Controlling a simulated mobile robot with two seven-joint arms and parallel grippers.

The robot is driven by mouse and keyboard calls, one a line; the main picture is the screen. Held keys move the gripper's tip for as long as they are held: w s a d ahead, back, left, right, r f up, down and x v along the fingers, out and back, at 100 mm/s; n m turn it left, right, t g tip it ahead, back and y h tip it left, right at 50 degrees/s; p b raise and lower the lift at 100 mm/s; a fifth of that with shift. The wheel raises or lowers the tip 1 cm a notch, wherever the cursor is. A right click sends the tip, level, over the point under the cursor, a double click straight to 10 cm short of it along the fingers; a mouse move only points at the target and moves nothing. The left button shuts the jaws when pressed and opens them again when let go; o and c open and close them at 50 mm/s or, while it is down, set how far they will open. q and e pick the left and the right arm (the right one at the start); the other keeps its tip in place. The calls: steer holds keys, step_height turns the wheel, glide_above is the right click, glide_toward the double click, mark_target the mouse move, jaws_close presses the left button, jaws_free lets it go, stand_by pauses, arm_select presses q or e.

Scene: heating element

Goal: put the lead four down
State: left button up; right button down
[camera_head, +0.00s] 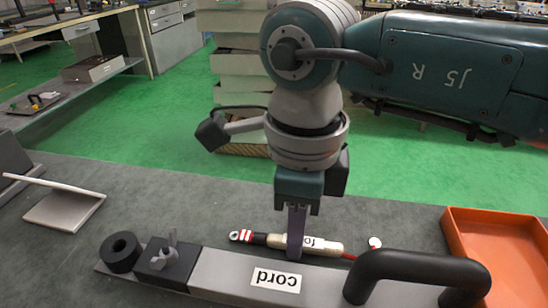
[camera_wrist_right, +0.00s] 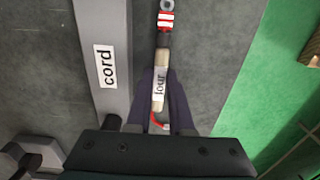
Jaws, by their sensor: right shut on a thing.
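Lead four (camera_head: 333,247) is a slim cream piece with a "four" label, a black section, red and white bands and a ring end pointing left in the head view. It lies just behind the grey bar labelled "cord", roughly parallel to it. My right gripper (camera_head: 296,250) points down and is shut around the lead's labelled body. In the right wrist view, the lead (camera_wrist_right: 161,60) runs between the two fingers (camera_wrist_right: 162,82). I cannot tell whether the lead touches the grey bench top. My left gripper is not in view.
The "cord" bar (camera_head: 235,275) has a black handle (camera_head: 425,265) at right and a black clamp block (camera_head: 165,260) at left. An orange tray (camera_head: 495,250) is at right, a pale plate (camera_head: 65,207) at left. Bench space between plate and lead is clear.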

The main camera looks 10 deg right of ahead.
steer(key=c, duration=0.8)
jaws_free()
